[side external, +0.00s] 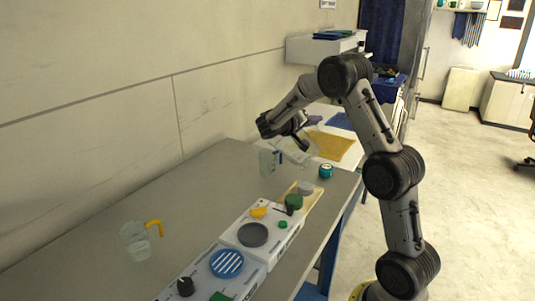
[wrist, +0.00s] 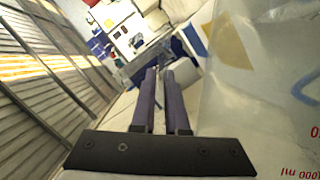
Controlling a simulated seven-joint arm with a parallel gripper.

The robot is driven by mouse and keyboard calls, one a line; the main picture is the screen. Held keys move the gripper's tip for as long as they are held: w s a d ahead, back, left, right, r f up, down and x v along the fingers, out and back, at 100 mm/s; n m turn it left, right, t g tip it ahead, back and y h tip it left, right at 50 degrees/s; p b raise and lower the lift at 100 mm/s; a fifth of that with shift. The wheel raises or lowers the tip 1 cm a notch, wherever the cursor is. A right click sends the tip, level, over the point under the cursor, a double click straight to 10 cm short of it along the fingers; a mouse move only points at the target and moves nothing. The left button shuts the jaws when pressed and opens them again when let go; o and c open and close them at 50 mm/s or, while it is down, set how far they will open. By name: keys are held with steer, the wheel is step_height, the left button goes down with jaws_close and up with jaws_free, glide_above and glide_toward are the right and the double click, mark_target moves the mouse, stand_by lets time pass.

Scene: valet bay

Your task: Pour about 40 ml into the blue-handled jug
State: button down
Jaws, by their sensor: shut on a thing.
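My gripper (side external: 303,141) is shut on a clear jug (side external: 298,153), which is tilted above the back part of the bench. In the wrist view the fingers (wrist: 160,74) are close together, and the clear wall of the held jug (wrist: 240,110) fills the right side, with red markings upside down. A second clear jug (side external: 266,163) stands upright on the bench just left of and below the held one; its handle looks dull bluish. I cannot make out the liquid level in either jug, or any stream between them.
A clear jug with a yellow handle (side external: 135,241) stands at the front left of the bench (side external: 190,185). White units with knobs and discs (side external: 253,235) line the right edge. A teal-and-dark round container (side external: 326,171) and a yellow cloth (side external: 331,145) are behind.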

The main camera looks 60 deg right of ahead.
steer(key=shift+w+a+r+n+g+h, duration=0.15)
steer(key=shift+w+r+n+g+h, duration=0.25)
steer(key=shift+w+r+n, duration=0.65)
steer(key=shift+w+r, duration=0.2)
steer(key=shift+w, duration=0.25)
steer(key=shift+w+a+r+n+h, duration=0.15)
steer(key=shift+w+n+h, duration=0.15)
steer(key=shift+w+n, duration=0.25)
steer(key=shift+w+a+r+n+g, duration=0.1)
steer(key=shift+w+r+n+g, duration=0.05)
steer(key=shift+w+r+n, duration=0.25)
steer(key=shift+w+r+n+g, duration=0.15)
steer(key=shift+w+n, duration=0.15)
steer(key=shift+w, duration=0.2)
steer(key=shift+s+r+h, duration=0.15)
steer(key=shift+s+h, duration=0.15)
steer(key=shift+s, duration=0.5)
stand_by(0.5)
steer(key=shift+w+r+n, duration=0.15)
steer(key=shift+w+n, duration=0.15)
steer(key=shift+n, duration=0.1)
stand_by(0.9)
